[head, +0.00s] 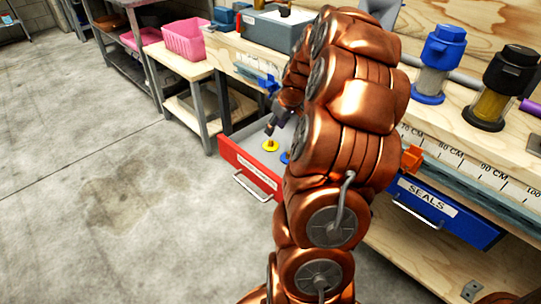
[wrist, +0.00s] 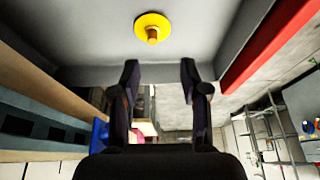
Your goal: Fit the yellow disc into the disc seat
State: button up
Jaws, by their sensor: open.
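The yellow disc (head: 270,146) lies in the open red drawer (head: 250,168). The wrist view shows the same yellow disc (wrist: 145,20) with a raised orange-brown knob at its middle, on the grey drawer floor. My gripper (head: 277,122) is over the drawer, close above the disc and partly hidden by my copper arm. In the wrist view my gripper (wrist: 160,76) has its fingers apart with nothing between them, and the disc lies beyond the fingertips. I cannot make out the disc seat.
A blue piece (head: 285,157) shows in the drawer beside my arm. A blue drawer marked SEALS (head: 445,212) is partly open at right. A blue-capped filter (head: 436,65) and a black-capped filter (head: 500,88) stand on the bench. Pink bins (head: 184,40) stand further back. The floor at left is clear.

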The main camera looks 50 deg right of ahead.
aim_at(271, 140)
jog(key=shift+d+b+x, duration=0.15)
jog(key=shift+b+x, duration=0.2)
jog(key=shift+x, duration=1.05)
jog(key=shift+d+b+x, duration=0.2)
jog(key=shift+b+x, duration=0.15)
jog(key=shift+x, duration=1.05)
jog(key=shift+d+b+x, duration=0.15)
jog(key=shift+b+x, duration=0.2)
jog(key=shift+x, duration=1.05)
grip_shut()
